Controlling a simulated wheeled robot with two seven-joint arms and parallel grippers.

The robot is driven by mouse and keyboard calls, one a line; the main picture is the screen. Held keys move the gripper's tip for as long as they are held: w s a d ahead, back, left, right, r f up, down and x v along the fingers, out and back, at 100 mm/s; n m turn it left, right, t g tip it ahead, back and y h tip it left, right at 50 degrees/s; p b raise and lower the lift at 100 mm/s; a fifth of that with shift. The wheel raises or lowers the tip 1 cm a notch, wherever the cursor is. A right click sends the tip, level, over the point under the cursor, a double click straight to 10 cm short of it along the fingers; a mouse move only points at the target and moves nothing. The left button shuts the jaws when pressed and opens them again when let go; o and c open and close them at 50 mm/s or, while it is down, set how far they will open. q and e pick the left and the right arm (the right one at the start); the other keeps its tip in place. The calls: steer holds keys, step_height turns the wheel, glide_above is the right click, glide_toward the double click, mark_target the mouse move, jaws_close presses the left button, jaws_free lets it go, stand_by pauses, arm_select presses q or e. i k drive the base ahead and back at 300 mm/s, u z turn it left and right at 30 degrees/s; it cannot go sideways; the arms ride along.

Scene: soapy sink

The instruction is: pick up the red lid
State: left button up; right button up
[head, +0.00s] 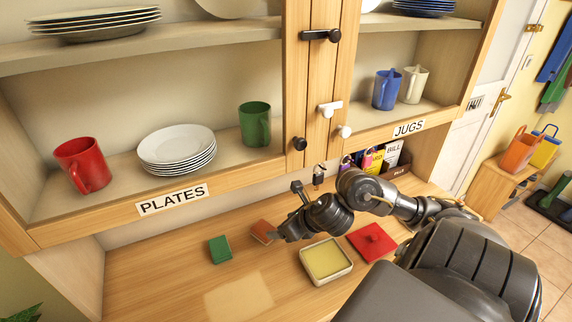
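The red lid (371,242) lies flat on the wooden counter, its small knob facing up. It is to the right of a cream square dish (345,272) with a yellow filling, just apart from it. My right arm comes in from the right and passes above and behind the lid. My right gripper (286,213) is to the left of the lid, above the back of the counter. Its two fingers are spread apart and nothing shows between them. My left gripper is not in view.
A green block (220,250) and a brown block (262,232) lie on the counter (150,285). Shelves above hold a red mug (84,165), white plates (177,148), a green mug (255,124) and a blue jug (387,90). Small items stand behind my arm.

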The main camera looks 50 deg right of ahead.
mark_target(373, 242)
steer(key=u, duration=0.05)
steer(key=k, duration=1.5)
steer(key=z, duration=0.05)
